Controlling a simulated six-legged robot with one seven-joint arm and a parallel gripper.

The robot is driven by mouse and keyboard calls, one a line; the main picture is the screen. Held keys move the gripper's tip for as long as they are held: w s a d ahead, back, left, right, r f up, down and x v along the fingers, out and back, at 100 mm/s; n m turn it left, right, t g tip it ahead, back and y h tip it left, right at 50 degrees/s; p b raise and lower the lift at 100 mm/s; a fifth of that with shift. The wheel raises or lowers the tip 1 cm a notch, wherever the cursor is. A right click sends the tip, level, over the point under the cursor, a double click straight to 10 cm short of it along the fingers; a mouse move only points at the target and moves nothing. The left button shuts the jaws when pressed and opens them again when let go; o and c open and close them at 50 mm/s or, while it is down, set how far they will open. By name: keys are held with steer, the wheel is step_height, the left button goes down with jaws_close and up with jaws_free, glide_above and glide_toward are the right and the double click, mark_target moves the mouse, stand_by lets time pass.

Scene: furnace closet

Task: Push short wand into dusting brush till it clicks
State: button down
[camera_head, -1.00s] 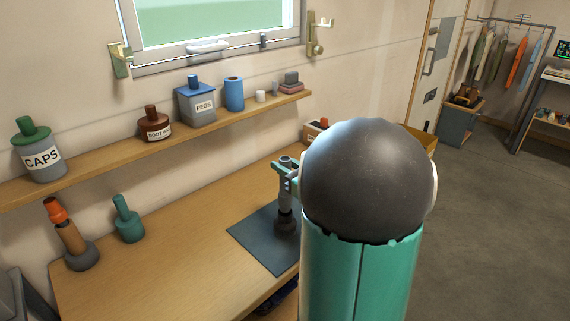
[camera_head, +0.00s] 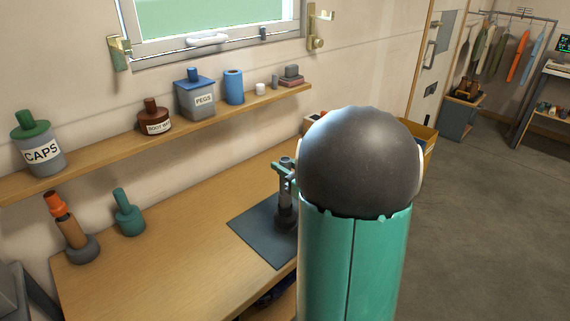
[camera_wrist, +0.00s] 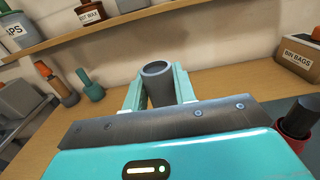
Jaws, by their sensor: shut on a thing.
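The short wand (camera_head: 287,192) is a grey tube standing upright over the dark mat. My gripper (camera_head: 284,170) is shut on its upper part, and the wand's open top (camera_wrist: 157,69) shows between the fingers in the wrist view. The dusting brush (camera_head: 286,219) is the dark, wider piece under the wand, on the mat. The wand's lower end meets the brush in line with it; whether it is fully seated cannot be told. My arm covers the area just right of them.
The dark mat (camera_head: 257,238) lies on the wooden bench (camera_head: 170,265). A brown-orange fitting (camera_head: 70,229) and a teal one (camera_head: 128,213) stand at left. A shelf (camera_head: 110,157) with jars runs behind. A labelled box (camera_wrist: 300,55) and a dark red-rimmed cup (camera_wrist: 296,122) are at right.

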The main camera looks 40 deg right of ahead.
steer(key=shift+f, duration=0.6)
steer(key=c, duration=1.1)
jaws_free()
steer(key=shift+o, duration=0.2)
steer(key=shift+s, duration=0.1)
steer(key=s, duration=0.7)
steer(key=shift+s+d, duration=0.15)
steer(key=shift+s, duration=0.25)
